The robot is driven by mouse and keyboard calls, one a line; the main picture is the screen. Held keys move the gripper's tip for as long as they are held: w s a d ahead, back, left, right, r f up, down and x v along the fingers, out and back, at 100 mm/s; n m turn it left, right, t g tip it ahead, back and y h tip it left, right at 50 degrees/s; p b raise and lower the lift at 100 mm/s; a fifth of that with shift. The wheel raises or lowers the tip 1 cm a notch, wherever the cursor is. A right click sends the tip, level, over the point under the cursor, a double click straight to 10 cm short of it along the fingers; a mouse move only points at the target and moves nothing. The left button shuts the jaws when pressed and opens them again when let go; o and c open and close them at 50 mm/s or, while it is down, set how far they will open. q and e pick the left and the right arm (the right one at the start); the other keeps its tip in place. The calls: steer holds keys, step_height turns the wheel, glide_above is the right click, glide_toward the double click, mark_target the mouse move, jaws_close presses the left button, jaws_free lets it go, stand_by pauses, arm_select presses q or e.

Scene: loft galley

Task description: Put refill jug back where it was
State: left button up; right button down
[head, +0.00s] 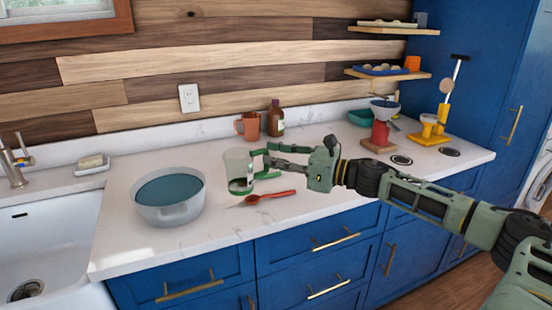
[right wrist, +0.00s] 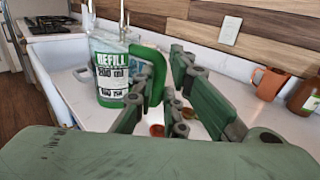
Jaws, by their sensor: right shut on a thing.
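The refill jug (head: 237,166) is a clear jug with a green handle and a green band low down. It stands upright or is held upright just right of the large bowl; I cannot tell whether its base touches the counter. My right gripper (head: 268,160) is shut on its handle from the right. In the right wrist view the jug (right wrist: 110,72) shows a label reading "REFILL 800 ml", and the gripper fingers (right wrist: 165,92) close at the green handle, partly hiding it. My left gripper is not in view.
A grey bowl (head: 170,211) of blue liquid is close left of the jug. A red spoon (head: 270,197) lies just in front. An orange mug (head: 248,126) and brown bottle (head: 275,120) stand behind. A red grinder-like device (head: 381,130) stands farther right. The sink (head: 45,245) is at left.

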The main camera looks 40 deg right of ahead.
steer(key=s+a+f+m+t+h, duration=0.1)
steer(key=s+a+f+m+h, duration=0.2)
steer(key=s+a+f, duration=0.5)
steer(key=s+a+f+m+t+h, duration=0.1)
steer(key=s+a+f+h, duration=0.4)
steer(key=s+a, duration=0.9)
step_height(320, 180, down, 4)
steer(key=shift+a+r+m, duration=0.15)
steer(key=shift+a+m, duration=0.75)
steer(key=shift+a, duration=0.05)
steer(key=shift+a, duration=0.1)
steer(key=shift+w+a+r, duration=0.2)
steer(key=shift+a, duration=0.1)
